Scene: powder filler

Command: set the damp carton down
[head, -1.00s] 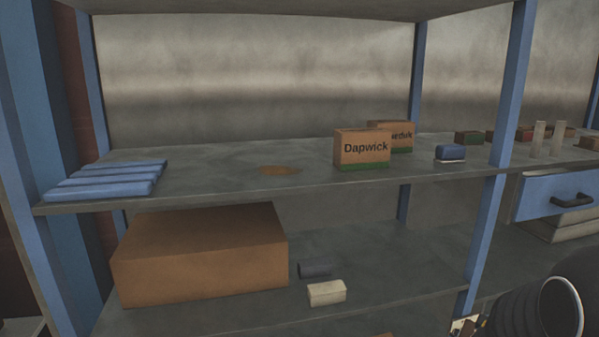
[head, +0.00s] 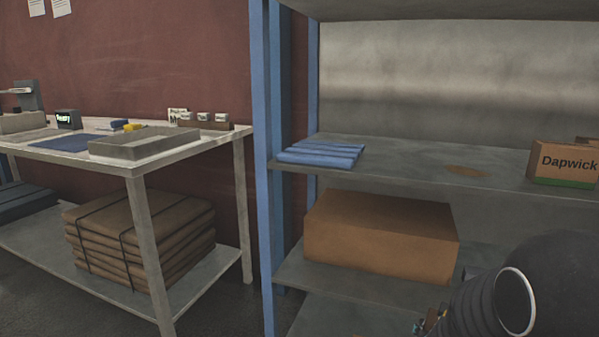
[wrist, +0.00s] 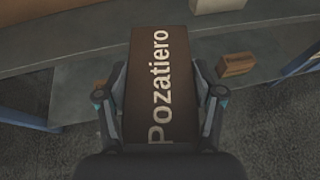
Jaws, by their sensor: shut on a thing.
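In the wrist view my gripper (wrist: 160,100) is shut on a dark brown carton (wrist: 162,75) lettered "Pozatiero". The fingers press on its left and right sides, and the carton is held above the grey floor, in front of a shelf edge. Whether this carton is damp cannot be told from its dark top face. In the head view a brown stain (head: 465,170) marks the upper shelf (head: 420,160). To its right stands a cardboard carton lettered "Dapwick" (head: 566,163) with a green bottom band. In the head view the gripper and held carton are not clearly visible.
Folded blue cloths (head: 320,152) lie at the upper shelf's left end. A large brown box (head: 380,240) fills the lower shelf's left. A table (head: 190,150) at left bears a shallow grey tray (head: 145,143); strapped flat cardboard (head: 140,235) lies beneath. A blue post (head: 266,170) stands between.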

